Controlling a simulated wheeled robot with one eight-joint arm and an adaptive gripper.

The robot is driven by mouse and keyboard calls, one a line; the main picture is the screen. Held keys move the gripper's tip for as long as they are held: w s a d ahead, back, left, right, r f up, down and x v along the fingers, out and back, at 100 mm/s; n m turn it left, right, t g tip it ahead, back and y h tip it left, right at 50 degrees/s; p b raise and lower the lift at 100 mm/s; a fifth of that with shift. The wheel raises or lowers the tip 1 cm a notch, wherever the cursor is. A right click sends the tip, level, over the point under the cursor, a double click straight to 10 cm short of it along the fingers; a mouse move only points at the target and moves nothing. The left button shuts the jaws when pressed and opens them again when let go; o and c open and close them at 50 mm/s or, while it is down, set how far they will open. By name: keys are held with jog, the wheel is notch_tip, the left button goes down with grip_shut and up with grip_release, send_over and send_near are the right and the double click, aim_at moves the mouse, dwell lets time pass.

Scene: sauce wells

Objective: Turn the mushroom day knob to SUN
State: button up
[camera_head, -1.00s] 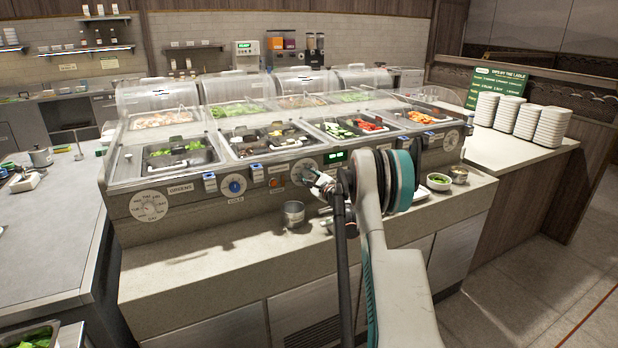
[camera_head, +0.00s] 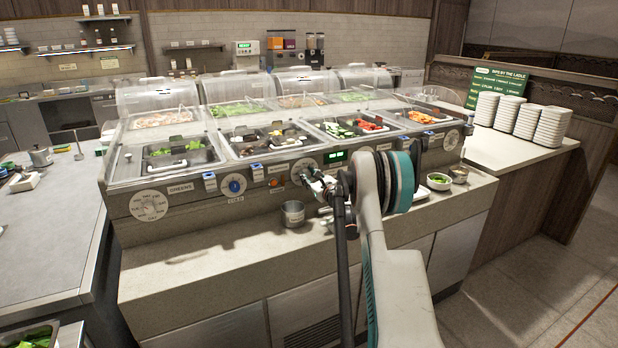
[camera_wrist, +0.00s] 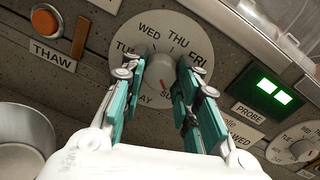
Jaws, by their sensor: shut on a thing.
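The mushroom day knob (camera_wrist: 160,72) is a grey round knob in the middle of a white day dial (camera_wrist: 150,32). In the wrist view WED, THU and FRI read along the dial's upper side, with part of TUE at the left. A red mark on the knob points down toward letters that look like SU, partly covered by a finger. My gripper (camera_wrist: 160,80) has its teal fingers on both sides of the knob, closed on it. In the head view my gripper (camera_head: 318,182) is at this dial (camera_head: 304,167) on the counter's front panel. Fingers hide the dial's lower sides.
A green-lit probe display (camera_wrist: 275,90) and another dial (camera_wrist: 298,150) sit right of the knob. An orange THAW button (camera_wrist: 45,22) is at the left. A metal cup (camera_head: 293,213) stands on the ledge below. The greens dial (camera_head: 149,205) is farther left.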

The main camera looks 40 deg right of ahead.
jog(key=shift+f, duration=0.1)
jog(key=o, duration=1.1)
jog(key=shift+c, duration=0.2)
jog(key=s+a, duration=0.2)
jog(key=s, duration=1)
jog(key=shift+w+a, duration=0.1)
jog(key=shift+a, duration=0.05)
